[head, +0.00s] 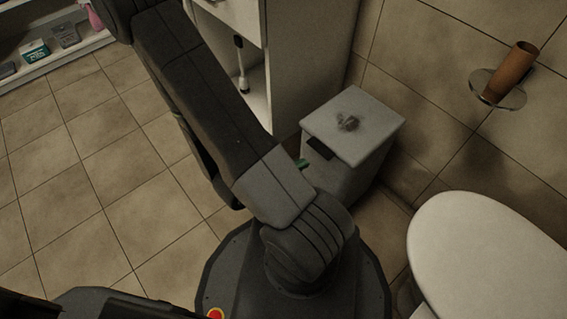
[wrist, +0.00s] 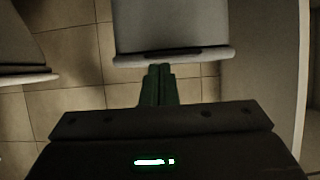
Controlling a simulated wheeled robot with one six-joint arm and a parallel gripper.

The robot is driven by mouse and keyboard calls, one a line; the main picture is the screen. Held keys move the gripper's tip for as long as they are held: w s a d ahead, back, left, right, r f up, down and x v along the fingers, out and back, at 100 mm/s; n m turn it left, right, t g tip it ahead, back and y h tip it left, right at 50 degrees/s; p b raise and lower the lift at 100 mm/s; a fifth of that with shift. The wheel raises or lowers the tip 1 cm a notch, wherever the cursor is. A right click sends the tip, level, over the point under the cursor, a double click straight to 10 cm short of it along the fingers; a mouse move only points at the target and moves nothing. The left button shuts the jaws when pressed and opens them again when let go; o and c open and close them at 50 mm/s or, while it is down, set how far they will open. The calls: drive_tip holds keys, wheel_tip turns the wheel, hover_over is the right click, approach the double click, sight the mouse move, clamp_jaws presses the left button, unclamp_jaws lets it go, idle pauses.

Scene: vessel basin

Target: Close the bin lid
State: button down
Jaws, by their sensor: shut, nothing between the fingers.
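The bin (head: 345,180) is a grey box standing on the floor between the white cabinet and the toilet. Its pale lid (head: 365,112) lies about level over the top, with a dark smudge in the middle. A dark strip shows at its front edge; I cannot tell whether the lid is fully down. In the wrist view the lid (wrist: 170,25) is at the top centre, its front lip facing me. My gripper (wrist: 158,68) has green fingers, shut and empty, just in front of that lip. Contact is unclear. In the head view my arm hides most of my gripper (head: 303,163).
The toilet (head: 490,250) is at the right, close to the bin. The white cabinet (head: 310,60) stands behind the bin, with a brush (head: 241,65) inside. A wall holder carries a brown cup (head: 510,72). Tiled floor at the left is clear.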

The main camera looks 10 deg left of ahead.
drive_tip(key=p+v, duration=0.2)
drive_tip(key=v, duration=0.5)
drive_tip(key=shift+w+r+t+p, duration=0.25)
drive_tip(key=shift+r+t+p, duration=0.1)
drive_tip(key=shift+r+t, duration=0.05)
drive_tip(key=shift+d+f, duration=0.1)
drive_tip(key=shift+d, duration=0.1)
drive_tip(key=w+d+f+g+b, duration=0.1)
drive_tip(key=w+d+f+b, duration=0.4)
drive_tip(key=w+d+f, duration=0.2)
drive_tip(key=shift+w+d+f+b, duration=0.2)
drive_tip(key=shift+w+f+b, duration=0.2)
drive_tip(key=shift+w, duration=0.7)
drive_tip(key=shift+s+r, duration=0.1)
drive_tip(key=s+a+r+t+p, duration=0.1)
drive_tip(key=s+a+r+p, duration=0.55)
drive_tip(key=s+r, duration=0.2)
drive_tip(key=w+d+f+g+b, duration=0.1)
drive_tip(key=w+d+f+b, duration=0.5)
drive_tip(key=w+d+f, duration=0.1)
drive_tip(key=shift+w+f+y+b, duration=0.35)
drive_tip(key=shift+w+f, duration=0.5)
drive_tip(key=shift+w, duration=0.3)
